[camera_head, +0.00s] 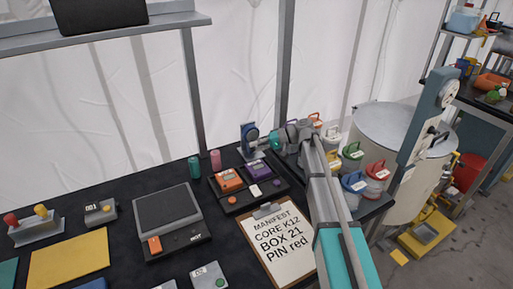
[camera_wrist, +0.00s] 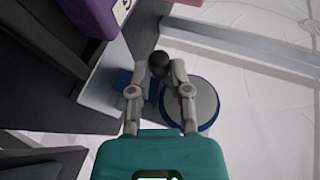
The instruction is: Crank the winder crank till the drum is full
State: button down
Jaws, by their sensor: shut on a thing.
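The winder (camera_head: 249,139) is a small blue and grey device at the back edge of the black table, beside the tray of orange and purple boxes. In the wrist view its drum (camera_wrist: 205,98) is a pale grey disc with a blue rim, partly hidden behind my fingers. My gripper (camera_wrist: 161,72) is shut on the dark round knob of the winder crank (camera_wrist: 160,62). In the head view my gripper (camera_head: 272,141) is at the winder's right side, and the knob is hidden there. How full the drum is cannot be told.
A tray with an orange box (camera_head: 228,180) and a purple box (camera_head: 257,170) lies just in front. A clipboard (camera_head: 276,240) lies under my arm's left side. Several lidded jars (camera_head: 352,152) stand to the right of my arm. Pink (camera_head: 215,160) and green (camera_head: 194,167) cylinders stand left.

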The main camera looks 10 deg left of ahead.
jog(key=c, duration=0.6)
grip_release()
jog(key=shift+o, duration=0.2)
jog(key=shift+r+h+p, duration=0.15)
jog(key=shift+h+p, duration=0.25)
jog(key=shift+p, duration=0.3)
